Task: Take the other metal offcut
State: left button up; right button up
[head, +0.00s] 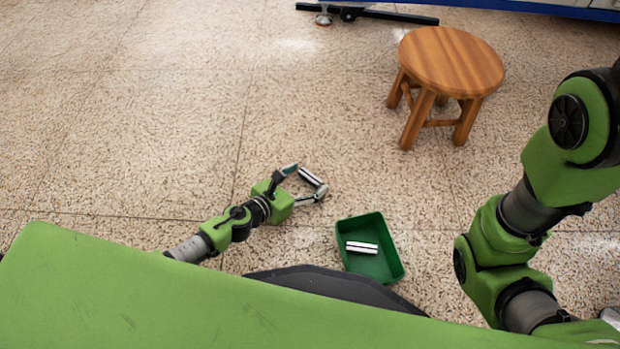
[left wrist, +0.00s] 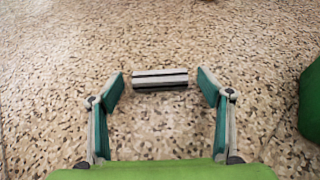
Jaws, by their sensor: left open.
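One metal offcut (head: 312,177), a short silver bar with a dark stripe, lies on the speckled floor. It also shows in the left wrist view (left wrist: 160,80), lying crosswise between and slightly beyond the fingertips. My left gripper (head: 307,181) is open around it, with a gap showing at each end of the bar in the wrist view. Another metal offcut (head: 361,247) lies inside the green bin (head: 392,240), to the right of my left gripper. My right arm shows at the right, but its gripper is out of view.
The green bin's side shows at the right edge of the wrist view (left wrist: 312,100). A round wooden stool (head: 451,60) stands on the floor at the upper right. A black stand base (head: 350,13) is at the top. The floor left of the stool is clear.

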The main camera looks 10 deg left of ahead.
pick_arm(q)
jog(key=shift+w+d+f, duration=0.1)
jog(key=shift+w, duration=0.1)
jog(key=c, duration=1.2)
